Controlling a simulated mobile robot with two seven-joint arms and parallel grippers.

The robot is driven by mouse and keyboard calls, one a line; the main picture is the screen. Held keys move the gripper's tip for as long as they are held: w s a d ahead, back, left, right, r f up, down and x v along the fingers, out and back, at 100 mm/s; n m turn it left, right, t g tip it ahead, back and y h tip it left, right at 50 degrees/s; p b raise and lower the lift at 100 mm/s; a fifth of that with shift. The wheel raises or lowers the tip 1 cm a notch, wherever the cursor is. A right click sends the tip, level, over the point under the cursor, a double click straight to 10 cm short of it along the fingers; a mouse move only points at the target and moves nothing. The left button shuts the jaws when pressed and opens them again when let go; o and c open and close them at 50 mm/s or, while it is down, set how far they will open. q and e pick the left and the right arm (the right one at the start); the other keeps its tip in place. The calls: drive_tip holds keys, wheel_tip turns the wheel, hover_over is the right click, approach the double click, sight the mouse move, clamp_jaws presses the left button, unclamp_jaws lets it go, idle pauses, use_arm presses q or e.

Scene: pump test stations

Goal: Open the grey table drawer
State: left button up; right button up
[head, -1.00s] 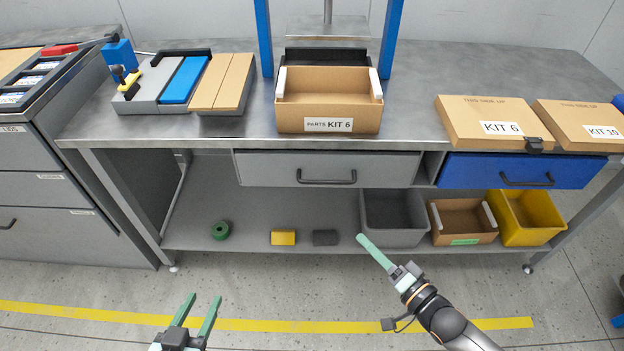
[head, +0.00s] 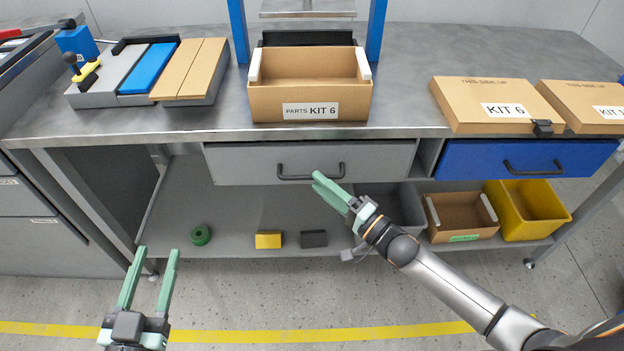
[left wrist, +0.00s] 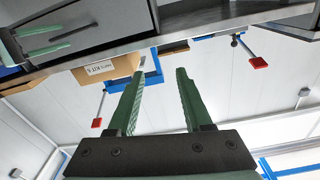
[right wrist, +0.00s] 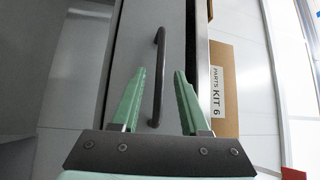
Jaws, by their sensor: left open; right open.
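The grey table drawer (head: 240,165) is shut under the tabletop, left of the blue drawer. Its dark bar handle (head: 311,177) runs along its front. My right gripper (head: 318,180) is just in front of the handle, near its right part. In the right wrist view the grey drawer (right wrist: 178,60) and its handle (right wrist: 158,75) show ahead, with the handle in line with the gap between the open fingers (right wrist: 160,85). I cannot tell whether the handle is between the fingertips. My left gripper (head: 150,258) is open and empty, low in front of the table at the left.
A blue drawer (head: 470,160) is to the right. On the lower shelf stand a grey bin (head: 400,212), a cardboard box (head: 460,214) and a yellow bin (head: 535,208), with a green ring, a yellow block and a dark block. A Parts Kit 6 box (head: 275,103) stands above the drawer.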

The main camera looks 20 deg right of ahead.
use_arm(q)
drive_tip(key=shift+m+t+h, duration=0.4)
drive_tip(key=shift+m+t, duration=0.1)
drive_tip(key=shift+t, duration=0.3)
drive_tip(key=shift+s+d+r, duration=0.1)
drive_tip(key=shift+r, duration=1.95)
use_arm(e)
drive_tip(key=shift+x, duration=1.65)
drive_tip(key=shift+c, duration=0.3)
clamp_jaws()
use_arm(q)
drive_tip(key=shift+f, duration=0.1)
